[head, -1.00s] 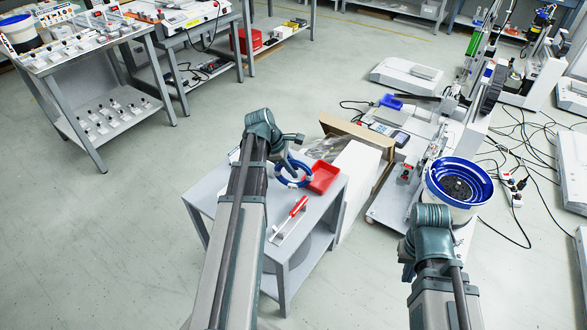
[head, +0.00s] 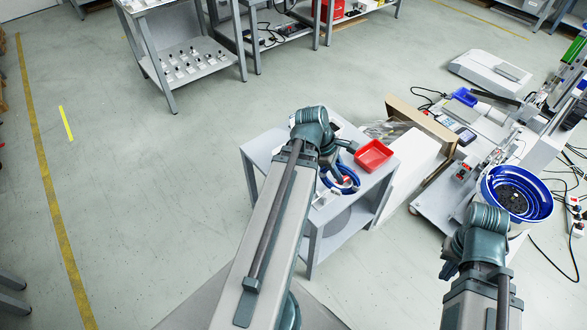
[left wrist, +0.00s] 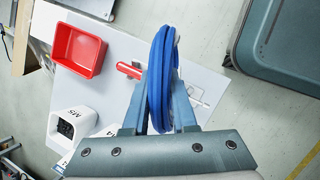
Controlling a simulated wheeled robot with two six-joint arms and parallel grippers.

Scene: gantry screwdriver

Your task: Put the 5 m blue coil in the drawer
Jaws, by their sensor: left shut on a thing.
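The blue coil (head: 347,183) is a bundled loop of blue cable. My left gripper (head: 334,160) holds it above the small grey table (head: 262,152). In the left wrist view the blue coil (left wrist: 162,62) stands edge-on between the two fingers of my left gripper (left wrist: 160,98), which are shut on it. My right gripper (head: 449,268) is at the lower right, away from the coil; its fingers are mostly hidden by its own wrist. I cannot make out a drawer in either view.
A red tray (head: 374,155) sits on the table's right side. In the left wrist view, a red-handled screwdriver (left wrist: 128,70) and a white box marked M5 (left wrist: 68,125) are on the table. A blue round bowl (head: 517,194) stands at right. The floor at left is clear.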

